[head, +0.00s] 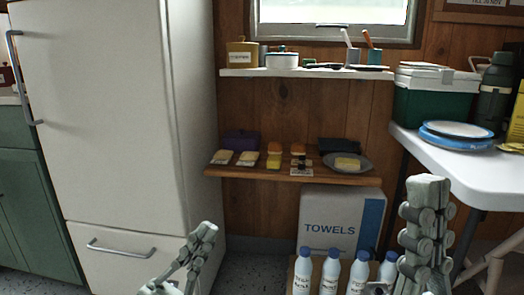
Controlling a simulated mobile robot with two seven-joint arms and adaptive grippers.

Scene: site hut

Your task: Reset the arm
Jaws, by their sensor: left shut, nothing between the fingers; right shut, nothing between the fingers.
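My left gripper (205,231) is at the bottom of the head view, in front of the white fridge's lower right side. It is shut and holds nothing. My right gripper (428,186) points up at the lower right, in front of the white table's left end. It is also shut and empty. Both grippers appear apart from the furniture around them. The lower parts of both arms run out of the picture at the bottom.
A white fridge (95,130) fills the left. A wooden shelf (330,177) holds food packs and a plate; a white shelf (310,73) hangs above. A white table (485,180) carries a green cooler (432,105).

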